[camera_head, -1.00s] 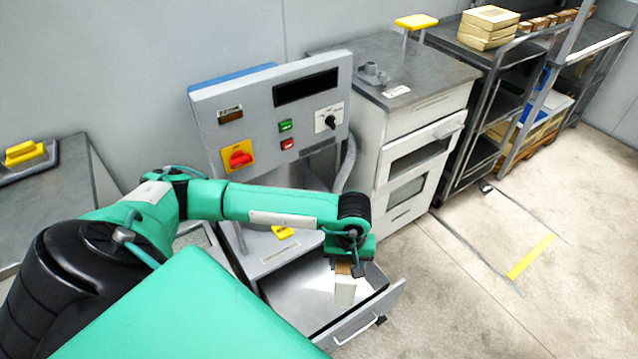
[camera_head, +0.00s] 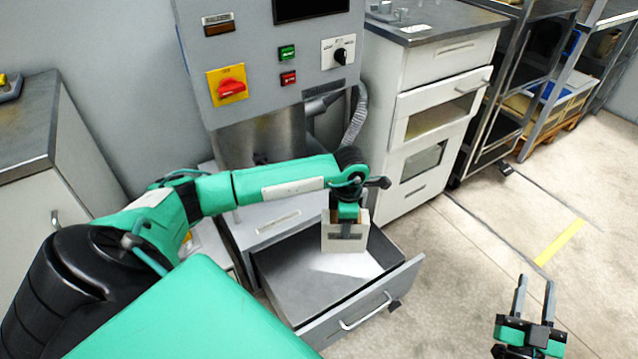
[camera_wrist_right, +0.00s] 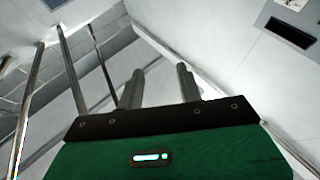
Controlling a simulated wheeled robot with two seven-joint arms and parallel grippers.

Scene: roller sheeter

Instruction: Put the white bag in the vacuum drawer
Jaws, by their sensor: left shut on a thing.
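The white bag (camera_head: 345,242), a small off-white block-like packet with a grey slot, hangs upright in my left gripper (camera_head: 347,228). My left gripper points down and is shut on it. The bag is above the far right part of the open vacuum drawer (camera_head: 290,292), overlapping the drawer's back right edge in the head view. I cannot tell its exact height above the drawer floor. The drawer is pulled out and looks empty inside. My right gripper (camera_head: 535,284) is at the lower right, away from the drawer, with fingers apart and nothing between them. Its fingers also show in the right wrist view (camera_wrist_right: 161,85).
The control panel (camera_head: 285,60) with a red switch stands behind my left arm. A white cabinet (camera_head: 430,130) is to the right of the drawer, and a metal shelf rack (camera_head: 495,110) is beyond it. The floor (camera_head: 480,235) at the right is clear.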

